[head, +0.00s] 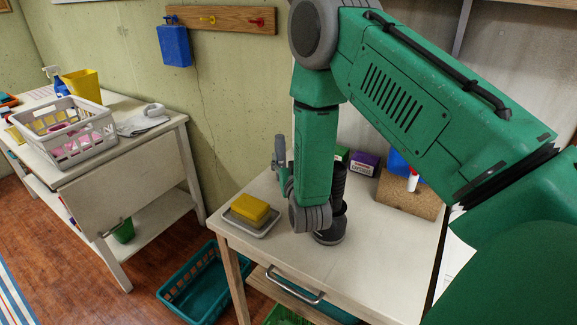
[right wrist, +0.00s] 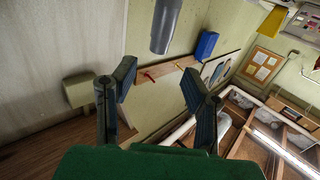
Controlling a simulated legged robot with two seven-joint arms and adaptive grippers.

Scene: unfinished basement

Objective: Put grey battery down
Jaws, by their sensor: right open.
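The grey battery looks to be the smooth grey cylinder (right wrist: 165,28) at the top edge of the right wrist view. It shows between the lines of my spread fingers, and neither finger touches it in that view. Its other end is cut off by the frame, so I cannot see what it rests on. My right gripper (right wrist: 158,92) is open with a wide empty gap. In the head view the right gripper (head: 281,165) is small, at the back left of the white table (head: 375,275), partly hidden by my green forearm. My left gripper is not in view.
A yellow sponge (head: 250,209) lies on a grey tray (head: 240,226) at the table's left. A dark ridged object (head: 337,185) stands behind my forearm. A purple box (head: 364,162) and a cork block (head: 407,193) stand at the back. The table's front is clear.

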